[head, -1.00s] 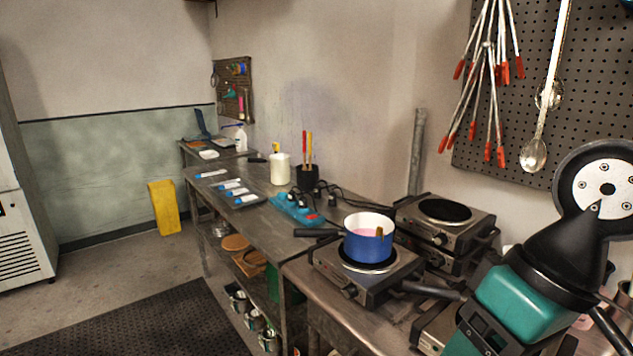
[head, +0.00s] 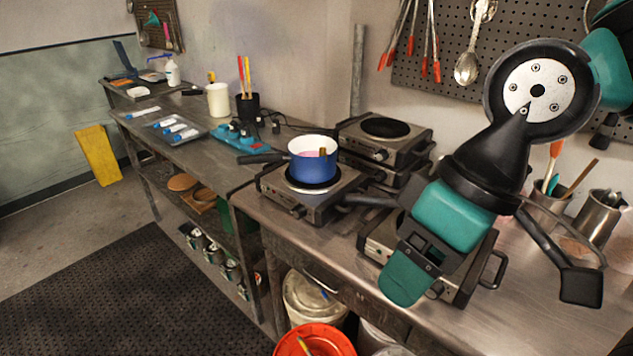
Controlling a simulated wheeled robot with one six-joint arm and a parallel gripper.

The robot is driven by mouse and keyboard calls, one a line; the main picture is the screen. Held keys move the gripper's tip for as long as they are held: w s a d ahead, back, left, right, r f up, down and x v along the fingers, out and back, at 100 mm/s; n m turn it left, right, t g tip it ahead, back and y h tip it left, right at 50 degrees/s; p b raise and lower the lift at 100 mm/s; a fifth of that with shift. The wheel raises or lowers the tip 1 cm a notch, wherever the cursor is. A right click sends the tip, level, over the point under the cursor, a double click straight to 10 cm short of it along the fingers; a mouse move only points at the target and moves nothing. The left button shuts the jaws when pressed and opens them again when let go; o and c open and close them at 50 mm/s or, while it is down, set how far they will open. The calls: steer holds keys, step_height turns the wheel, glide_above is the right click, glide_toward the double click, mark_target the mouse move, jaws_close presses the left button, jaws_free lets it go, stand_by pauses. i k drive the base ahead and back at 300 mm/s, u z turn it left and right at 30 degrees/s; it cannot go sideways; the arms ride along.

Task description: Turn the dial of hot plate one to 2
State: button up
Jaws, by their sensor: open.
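A hot plate (head: 330,205) with a blue pot (head: 314,166) on it stands at the left, its dial (head: 297,211) on the front face. A second hot plate (head: 410,135) sits stacked at the back, bare, with its own dial (head: 381,155). A third hot plate (head: 478,275) is at the front right, mostly hidden behind my arm. I cannot tell which is hot plate one, and the dial markings are too small to read. My gripper (head: 490,288), teal and black, is open in front of the third hot plate, apart from the other dials.
A black pan handle (head: 370,200) sticks out left from behind my arm. Metal cups (head: 597,218) with utensils stand at the right. Tongs and spoons hang on the pegboard (head: 510,40). An orange bucket (head: 314,340) is below the table.

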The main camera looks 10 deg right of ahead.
mark_target(299, 212)
steer(key=k, duration=1)
steer(key=u, duration=1.8)
steer(key=i, duration=1.55)
steer(key=z, duration=1.3)
